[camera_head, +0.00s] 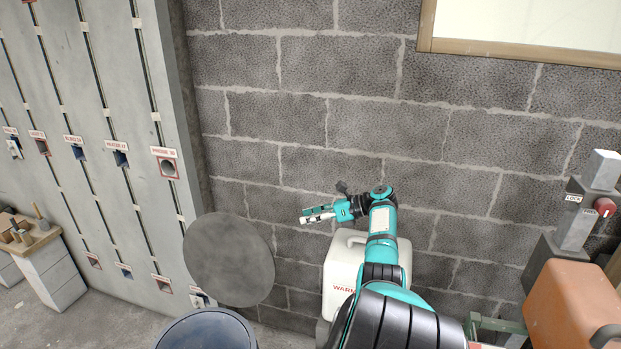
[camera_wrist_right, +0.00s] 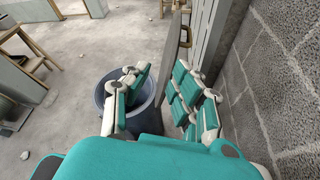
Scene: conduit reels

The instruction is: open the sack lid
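A round dark grey lid (camera_head: 229,258) stands upright over the rim of a blue-grey round bin (camera_head: 205,332), with its flat face towards the head view. In the right wrist view the lid (camera_wrist_right: 173,48) is seen nearly edge-on above the bin (camera_wrist_right: 148,118), whose mouth is partly hidden by my fingers. My right gripper (camera_head: 318,214) is to the right of the lid and higher, apart from it in the head view. Its fingers (camera_wrist_right: 163,98) are spread with nothing between their tips. My left gripper is not in view.
A white container (camera_head: 342,262) stands below my right arm against the block wall (camera_head: 300,120). A grey panel with labelled slots (camera_head: 95,130) is at left. An orange box (camera_head: 570,305) and a red-knobbed post (camera_head: 604,207) are at right. Floor (camera_head: 95,322) is clear at lower left.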

